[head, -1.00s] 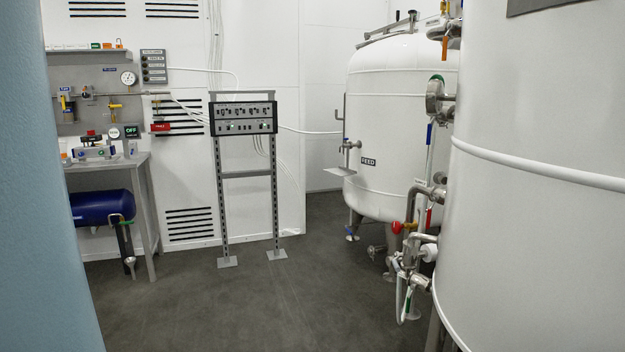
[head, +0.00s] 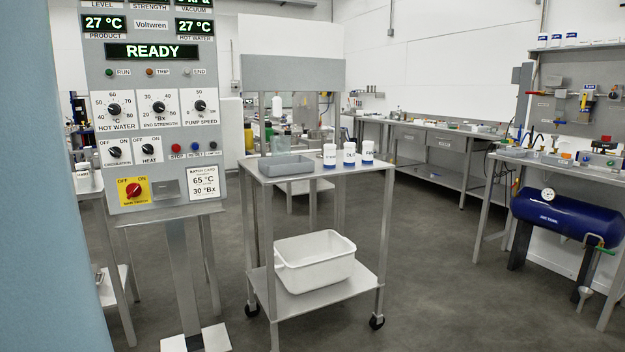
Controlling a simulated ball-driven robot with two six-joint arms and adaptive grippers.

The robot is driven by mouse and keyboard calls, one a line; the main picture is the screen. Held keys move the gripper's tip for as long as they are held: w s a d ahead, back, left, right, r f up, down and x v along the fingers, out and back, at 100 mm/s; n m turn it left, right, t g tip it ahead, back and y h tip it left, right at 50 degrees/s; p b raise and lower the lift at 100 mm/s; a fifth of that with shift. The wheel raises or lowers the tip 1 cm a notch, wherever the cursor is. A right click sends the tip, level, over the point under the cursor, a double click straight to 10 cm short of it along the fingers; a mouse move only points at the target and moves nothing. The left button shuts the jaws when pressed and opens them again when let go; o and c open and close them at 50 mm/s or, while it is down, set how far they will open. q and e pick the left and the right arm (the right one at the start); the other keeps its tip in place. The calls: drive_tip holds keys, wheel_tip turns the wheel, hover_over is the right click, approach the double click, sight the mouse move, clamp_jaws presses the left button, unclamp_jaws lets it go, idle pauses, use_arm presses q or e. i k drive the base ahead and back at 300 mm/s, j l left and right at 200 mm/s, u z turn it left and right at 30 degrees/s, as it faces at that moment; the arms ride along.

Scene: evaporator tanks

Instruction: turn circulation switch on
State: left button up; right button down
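The circulation switch (head: 115,152) is a small black rotary knob with OFF and ON marks, at the left of the lower knob row on a grey control panel (head: 120,77). Its pointer direction is too small to tell for certain. The heat switch (head: 148,149) sits just right of it. A red main switch (head: 133,190) on a yellow plate is below. The panel's display (head: 151,51) reads READY. Neither of my grippers is in view.
The panel stands on a post with a white foot. Right of it is a wheeled trolley (head: 372,285) with a grey tray (head: 286,166), white jars and a white tub (head: 315,262). A blue air tank (head: 566,217) and benches are at right. Open floor lies between.

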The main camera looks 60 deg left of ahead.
sight(115, 151)
drive_tip(key=u, duration=2.75)
drive_tip(key=i+j, duration=0.15)
drive_tip(key=u, duration=0.05)
